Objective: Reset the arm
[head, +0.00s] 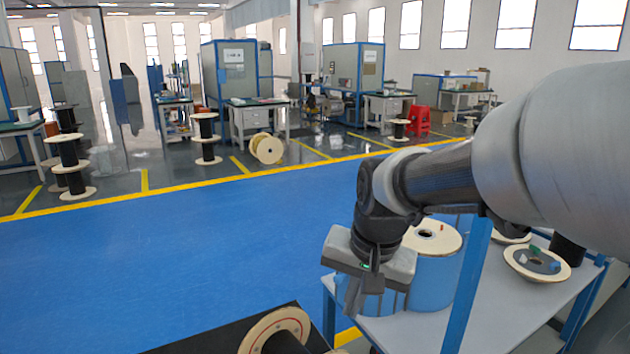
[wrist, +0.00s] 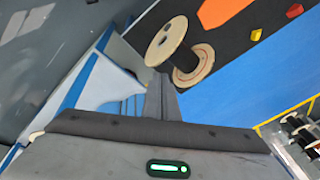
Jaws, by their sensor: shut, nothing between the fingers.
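My arm reaches in from the right of the head view and bends down at the wrist, with my gripper (head: 368,265) at its end beside the work table. In the wrist view the dark fingers of my gripper (wrist: 161,82) are together with nothing between them. A wooden-flanged spool with a dark core (wrist: 186,60) lies beyond the fingertips, apart from them. The spool's pale flange (head: 275,332) also shows at the bottom of the head view, on a black surface.
The work table (head: 400,330) with blue posts stands under and right of my gripper. It bears a large blue spool (head: 432,275) and a flat reel (head: 537,264) with small coloured pieces. The blue floor (head: 200,260) to the left is clear.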

